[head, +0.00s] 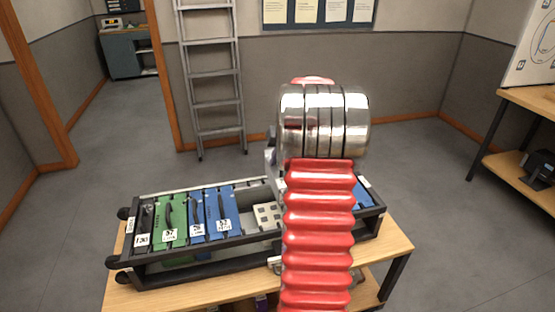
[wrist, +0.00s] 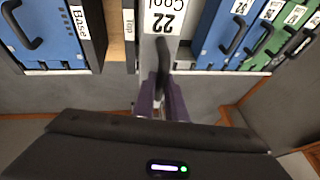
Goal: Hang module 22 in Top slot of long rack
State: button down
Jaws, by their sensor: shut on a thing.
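Module 22 is pale grey, with a white label reading "22 Cool" (wrist: 163,18) at the top of the wrist view. My gripper (wrist: 161,98) is shut on its dark upright handle, with purple fingers on either side. The module is just right of a dark strip marked "Top" (wrist: 129,26). I cannot tell whether it rests in the rack or hangs above it. The long rack (head: 190,268) is a black frame on a wooden table in the head view. My red arm hides my gripper and part of the rack there.
Blue modules (head: 221,210) and green modules (head: 170,218) fill the rack's left part. In the wrist view, a blue module (wrist: 50,35) by a "Base" strip (wrist: 82,22) is left of a tan gap. A pale panel with squares (head: 267,216) shows beside my arm.

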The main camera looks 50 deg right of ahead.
jog(key=shift+f, duration=5.6)
jog(key=shift+f, duration=1.3)
jog(key=c, duration=1.7)
grip_release()
jog(key=v, duration=1.3)
jog(key=shift+s+r, duration=0.1)
jog(key=shift+r, duration=0.15)
jog(key=shift+r, duration=3.5)
